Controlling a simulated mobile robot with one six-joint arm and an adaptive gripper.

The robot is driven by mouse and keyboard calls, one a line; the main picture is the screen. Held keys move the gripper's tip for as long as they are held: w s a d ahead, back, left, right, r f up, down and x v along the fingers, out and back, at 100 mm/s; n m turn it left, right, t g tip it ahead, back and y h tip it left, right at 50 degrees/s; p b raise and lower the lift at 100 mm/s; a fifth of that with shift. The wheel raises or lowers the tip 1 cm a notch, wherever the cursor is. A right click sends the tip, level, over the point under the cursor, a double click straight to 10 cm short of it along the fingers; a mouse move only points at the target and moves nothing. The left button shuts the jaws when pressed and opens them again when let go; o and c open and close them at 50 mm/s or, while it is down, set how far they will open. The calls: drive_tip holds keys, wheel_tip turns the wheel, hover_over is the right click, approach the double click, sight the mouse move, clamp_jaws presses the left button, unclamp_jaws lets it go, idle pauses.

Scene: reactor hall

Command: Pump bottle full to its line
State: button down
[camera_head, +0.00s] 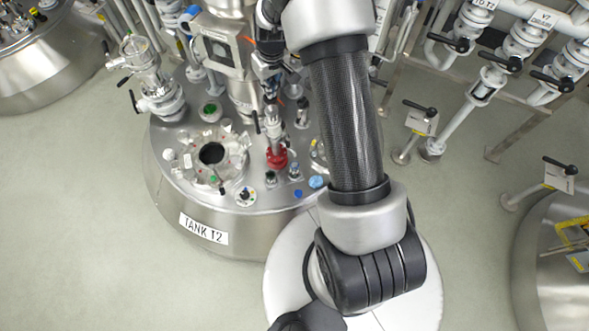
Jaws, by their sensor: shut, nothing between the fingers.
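The steel tank labelled TANK T2 (203,229) stands left of my arm, its lid crowded with fittings. My gripper (271,90) is small and dark at the upper middle, over the back part of the lid. It is shut and holds nothing that I can see. Just below it in the picture stands an upright metal fitting with a red base (277,157); I cannot tell whether the gripper touches its top. I cannot make out a bottle or a fill line. My arm hides the right part of the lid.
An open round port with a dark hole (211,154) sits on the lid's left. A valve assembly (150,80) rises at its left edge. Pipes with black-handled valves (499,68) line the upper right. Another tank (556,270) stands at lower right. The left floor is clear.

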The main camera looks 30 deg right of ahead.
drive_tip(key=shift+f, duration=0.2)
drive_tip(key=shift+f+b, duration=2.05)
drive_tip(key=shift+f, duration=0.65)
drive_tip(key=shift+r, duration=0.2)
drive_tip(key=shift+r+p, duration=1.95)
drive_tip(key=shift+r, duration=0.75)
drive_tip(key=shift+r+p, duration=1.65)
drive_tip(key=shift+r, duration=0.85)
